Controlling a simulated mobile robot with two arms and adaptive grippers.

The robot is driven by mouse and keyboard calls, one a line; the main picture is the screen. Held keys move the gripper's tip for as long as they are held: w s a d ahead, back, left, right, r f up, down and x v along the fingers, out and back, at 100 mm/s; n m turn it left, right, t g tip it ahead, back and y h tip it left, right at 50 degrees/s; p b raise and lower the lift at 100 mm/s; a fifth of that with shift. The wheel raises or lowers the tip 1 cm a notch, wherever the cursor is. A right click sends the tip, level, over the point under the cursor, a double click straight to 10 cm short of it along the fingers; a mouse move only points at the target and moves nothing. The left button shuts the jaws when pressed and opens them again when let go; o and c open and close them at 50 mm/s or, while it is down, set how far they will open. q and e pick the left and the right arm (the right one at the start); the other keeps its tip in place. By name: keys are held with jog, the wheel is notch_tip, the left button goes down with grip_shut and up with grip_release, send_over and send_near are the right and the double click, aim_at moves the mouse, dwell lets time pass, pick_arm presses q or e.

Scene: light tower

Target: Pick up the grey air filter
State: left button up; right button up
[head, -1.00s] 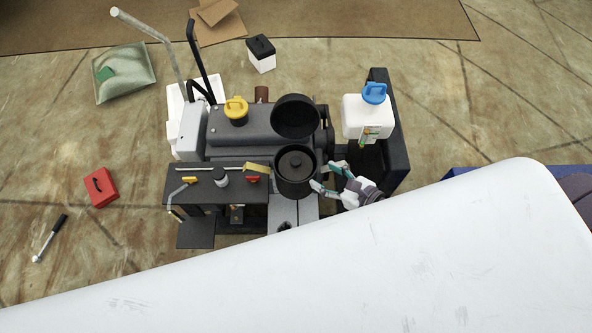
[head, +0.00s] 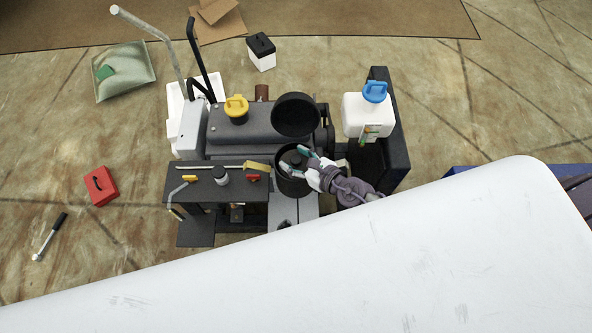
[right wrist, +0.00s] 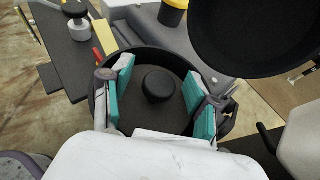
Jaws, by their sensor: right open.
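The dark grey air filter (head: 289,157) sits inside the round black housing (head: 288,188) on the machine. In the right wrist view, the filter's top and its central black knob (right wrist: 158,86) show inside the housing wall (right wrist: 150,54). My right gripper (head: 294,160) is open over the housing. In the right wrist view, the teal-padded fingers of my right gripper (right wrist: 158,77) stand on either side of the knob, with a gap on each side. How deep the fingertips reach is hard to tell. My left gripper is out of view.
The round black lid (head: 296,115) stands open behind the housing. A white tank with a blue cap (head: 375,92) stands to the right. A dark shelf with small tools (head: 205,183) is at the left. A yellow cap (head: 236,105) sits on the machine.

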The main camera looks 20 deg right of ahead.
grip_shut()
jog(key=shift+r, duration=0.1)
dwell(0.4)
